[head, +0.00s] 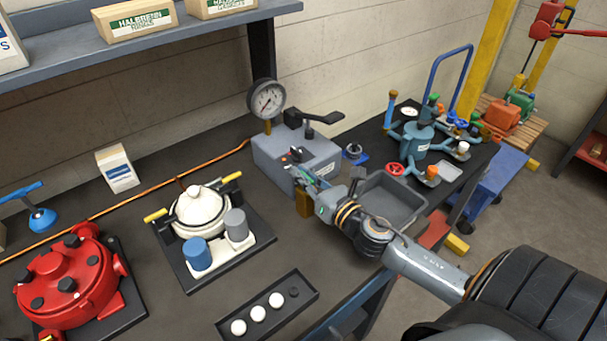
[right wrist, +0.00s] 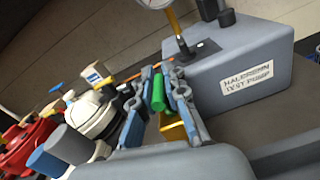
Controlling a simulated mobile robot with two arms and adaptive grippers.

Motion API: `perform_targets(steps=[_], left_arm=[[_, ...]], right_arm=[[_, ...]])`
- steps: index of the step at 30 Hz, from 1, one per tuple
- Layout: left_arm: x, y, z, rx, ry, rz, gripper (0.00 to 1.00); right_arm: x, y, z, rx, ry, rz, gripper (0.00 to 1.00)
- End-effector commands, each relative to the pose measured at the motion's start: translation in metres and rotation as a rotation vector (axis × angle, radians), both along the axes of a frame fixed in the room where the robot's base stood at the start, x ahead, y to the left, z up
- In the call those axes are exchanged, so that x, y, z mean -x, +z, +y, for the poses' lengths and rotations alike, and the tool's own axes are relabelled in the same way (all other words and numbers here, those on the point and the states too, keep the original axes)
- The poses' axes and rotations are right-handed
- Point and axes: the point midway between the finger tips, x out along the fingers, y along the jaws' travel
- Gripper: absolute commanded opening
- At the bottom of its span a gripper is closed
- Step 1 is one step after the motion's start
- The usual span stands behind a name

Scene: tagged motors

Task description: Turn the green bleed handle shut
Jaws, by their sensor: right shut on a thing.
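The grey test pump (head: 296,158) stands on the dark bench, with a round gauge (head: 267,98) and a black lever (head: 313,117). Its labelled side also shows in the right wrist view (right wrist: 262,50). My right gripper (head: 304,174) is at the pump's near side. In the right wrist view its fingers (right wrist: 159,86) are closed around the green bleed handle (right wrist: 158,94). In the head view the gripper mostly hides the handle, so I cannot tell its angle well. My left gripper is not in view.
A grey tray (head: 398,203) lies just right of the gripper, under my right arm. A brass-coloured block (head: 303,204) hangs below the gripper. A white-domed motor (head: 199,210) and a red motor (head: 68,286) stand left. A blue valve assembly (head: 414,142) stands at the right.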

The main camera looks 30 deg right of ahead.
Motion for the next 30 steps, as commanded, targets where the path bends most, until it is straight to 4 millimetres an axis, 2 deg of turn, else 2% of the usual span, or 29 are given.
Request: perform_targets(steps=[11,19,30], left_arm=[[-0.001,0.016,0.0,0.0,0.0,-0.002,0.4],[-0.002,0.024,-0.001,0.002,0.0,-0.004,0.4],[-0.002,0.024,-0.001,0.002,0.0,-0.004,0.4]], right_arm=[[0.0,0.003,-0.001,-0.01,-0.199,-0.001,0.0],[0.001,0.002,-0.003,-0.01,-0.451,0.0,0.0],[0.003,0.0,-0.006,-0.008,-0.797,0.0,0.0]])
